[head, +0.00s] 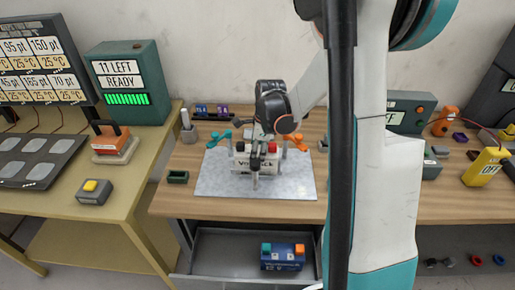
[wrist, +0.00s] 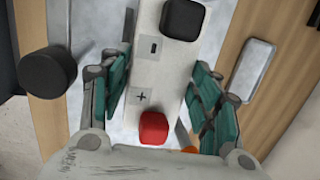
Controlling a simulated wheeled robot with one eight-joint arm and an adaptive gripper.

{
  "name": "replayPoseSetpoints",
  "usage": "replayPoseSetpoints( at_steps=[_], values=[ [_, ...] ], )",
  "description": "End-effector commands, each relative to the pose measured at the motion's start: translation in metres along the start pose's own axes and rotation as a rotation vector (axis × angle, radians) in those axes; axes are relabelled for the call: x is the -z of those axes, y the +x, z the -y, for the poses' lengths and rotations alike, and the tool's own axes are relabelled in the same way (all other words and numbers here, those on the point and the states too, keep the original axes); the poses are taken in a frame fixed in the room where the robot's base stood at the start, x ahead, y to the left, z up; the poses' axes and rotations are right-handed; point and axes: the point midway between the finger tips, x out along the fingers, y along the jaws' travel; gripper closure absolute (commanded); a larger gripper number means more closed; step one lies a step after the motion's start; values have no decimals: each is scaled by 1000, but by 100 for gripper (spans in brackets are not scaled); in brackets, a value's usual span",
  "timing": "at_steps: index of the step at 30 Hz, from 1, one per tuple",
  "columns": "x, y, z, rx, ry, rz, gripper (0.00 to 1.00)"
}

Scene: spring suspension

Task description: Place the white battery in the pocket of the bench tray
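The white battery (head: 243,161) stands on the grey metal bench tray (head: 215,183) on the wooden bench, with red and black terminals on top. It also shows in the wrist view (wrist: 160,75), with plus and minus marks beside its red and black caps. My gripper (head: 256,180) is over the battery in the head view, partly hiding its front label. In the wrist view its teal finger pads (wrist: 160,95) lie on either side of the battery, close to its sides. Whether both pads press on it cannot be told. The pocket is not clearly seen.
Teal (head: 217,136) and orange (head: 293,140) clamps are on either side of the battery. A small green tray (head: 177,177) is at left. A yellow device (head: 485,167) stands at far right. My arm hides part of the bench.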

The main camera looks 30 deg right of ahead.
Motion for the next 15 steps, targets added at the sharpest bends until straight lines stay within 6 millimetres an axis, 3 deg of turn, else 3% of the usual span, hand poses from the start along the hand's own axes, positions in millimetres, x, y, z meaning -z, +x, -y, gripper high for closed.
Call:
replayPoseSetpoints(
  at_steps=[2,15],
  values=[
    [0,0,0,-1,0,0,25],
    [0,-6,0,0,0,0,25]
  ],
)
